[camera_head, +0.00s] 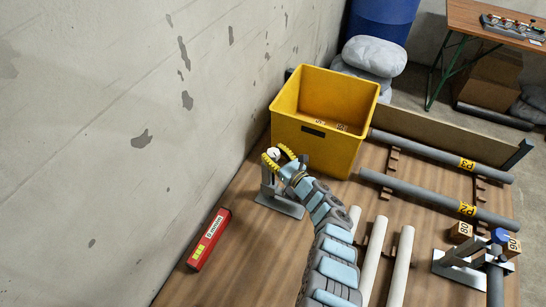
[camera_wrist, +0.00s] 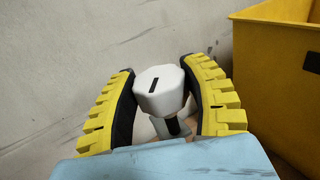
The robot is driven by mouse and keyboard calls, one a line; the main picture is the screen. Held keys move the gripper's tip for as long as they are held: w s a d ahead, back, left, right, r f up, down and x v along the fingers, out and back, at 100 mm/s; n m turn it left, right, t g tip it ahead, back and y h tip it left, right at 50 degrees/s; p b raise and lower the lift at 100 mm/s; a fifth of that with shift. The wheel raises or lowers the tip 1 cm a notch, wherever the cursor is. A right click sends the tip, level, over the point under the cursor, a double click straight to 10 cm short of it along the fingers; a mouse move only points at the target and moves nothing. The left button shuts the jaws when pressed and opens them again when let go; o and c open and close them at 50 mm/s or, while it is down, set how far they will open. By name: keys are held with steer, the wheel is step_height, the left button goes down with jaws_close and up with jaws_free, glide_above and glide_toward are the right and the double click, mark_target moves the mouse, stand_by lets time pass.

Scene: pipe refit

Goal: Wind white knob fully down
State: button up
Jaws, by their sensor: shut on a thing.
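The white knob (camera_wrist: 160,88) sits between my gripper's yellow, black-padded fingers in the wrist view. It has a dark slot mark on top and a stem below it. In the head view the white knob (camera_head: 273,153) shows on top of a grey metal stand (camera_head: 280,203) on the wooden bench. My gripper (camera_head: 279,157) reaches over the stand and is shut on the knob, with a finger on each side. The knob's lower part and much of the stem are hidden by my gripper, so its height above the stand is hard to tell.
A yellow bin (camera_head: 335,155) stands close behind and right of the stand. A red box (camera_head: 209,240) lies to the left by the wall. White pipes (camera_head: 373,260), grey pipes (camera_head: 440,153) and a blue-knobbed clamp (camera_head: 500,237) lie to the right.

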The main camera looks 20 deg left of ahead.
steer(key=shift+f+n+g+y+b, duration=0.2)
steer(key=shift+n+g+y+b, duration=0.4)
steer(key=shift+b, duration=1.4)
steer(key=shift+f+n+g+y+b, duration=0.2)
steer(key=shift+n+g+b, duration=0.4)
steer(key=shift+g+b, duration=0.95)
steer(key=shift+r+n+b, duration=0.3)
steer(key=shift+b, duration=1.25)
steer(key=o, duration=1.2)
steer(key=shift+r, duration=0.1)
steer(key=shift+d, duration=0.1)
steer(key=v, duration=1.2)
steer(key=shift+w, duration=0.1)
